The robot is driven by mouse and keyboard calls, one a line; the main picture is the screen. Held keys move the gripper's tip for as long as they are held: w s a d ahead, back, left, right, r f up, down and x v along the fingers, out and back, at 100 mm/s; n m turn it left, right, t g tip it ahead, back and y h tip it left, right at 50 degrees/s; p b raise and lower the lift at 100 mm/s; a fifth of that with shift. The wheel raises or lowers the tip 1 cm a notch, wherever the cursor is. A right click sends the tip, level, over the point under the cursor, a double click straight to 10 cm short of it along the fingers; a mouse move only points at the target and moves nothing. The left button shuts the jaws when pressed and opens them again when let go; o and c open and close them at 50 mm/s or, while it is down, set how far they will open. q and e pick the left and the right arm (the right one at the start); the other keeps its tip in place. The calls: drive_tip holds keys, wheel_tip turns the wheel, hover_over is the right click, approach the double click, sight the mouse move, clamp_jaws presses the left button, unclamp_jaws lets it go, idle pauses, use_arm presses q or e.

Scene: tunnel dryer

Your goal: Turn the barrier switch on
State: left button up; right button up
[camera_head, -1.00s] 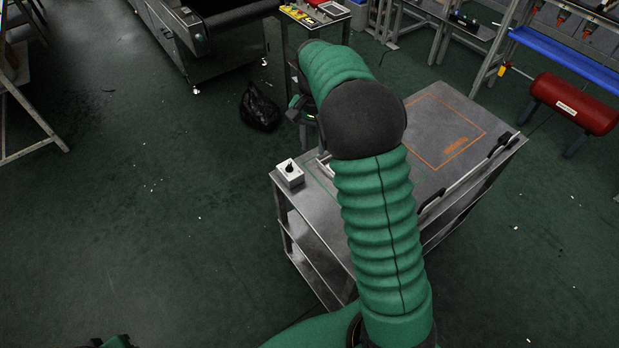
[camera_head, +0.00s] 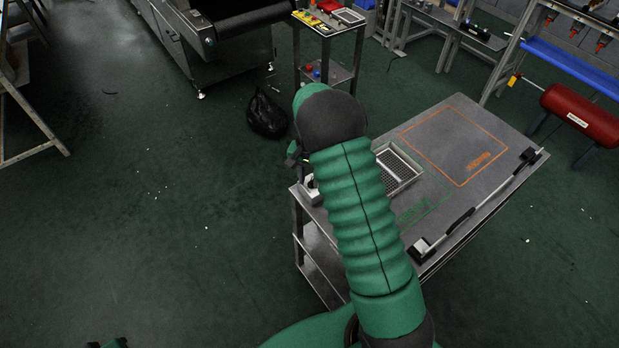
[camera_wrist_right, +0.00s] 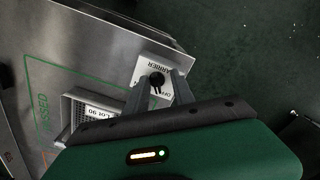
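The barrier switch is a small white box (camera_head: 311,190) at the near left corner of a grey metal cart, partly hidden by my right arm in the head view. In the right wrist view the box (camera_wrist_right: 150,68) reads BARRIER, with OFF by one edge, and carries a black knob (camera_wrist_right: 156,80). My right gripper (camera_wrist_right: 160,85) is open, its two fingers apart on either side of the knob in that view. I cannot tell whether they touch it. A green and dark piece of my left arm shows at the bottom left edge of the head view; its fingers are hidden.
A grey tray (camera_head: 403,170) with a labelled edge lies on the cart top (camera_head: 440,125) beside the switch, close to the gripper. A black and white bar (camera_head: 475,205) runs along the cart's right side. A black bag (camera_head: 266,114) lies on the floor.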

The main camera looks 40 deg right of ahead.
drive_tip(key=shift+s+r, duration=0.1)
drive_tip(key=shift+s, duration=0.1)
drive_tip(key=shift+c, duration=0.8)
drive_tip(key=shift+d, duration=0.5)
clamp_jaws()
use_arm(q)
drive_tip(key=shift+s+d+r, duration=0.1)
drive_tip(key=shift+s+d, duration=0.1)
drive_tip(key=shift+d, duration=0.2)
drive_tip(key=shift+w+a, duration=0.1)
drive_tip(key=shift+a, duration=0.05)
use_arm(e)
drive_tip(key=shift+a, duration=0.15)
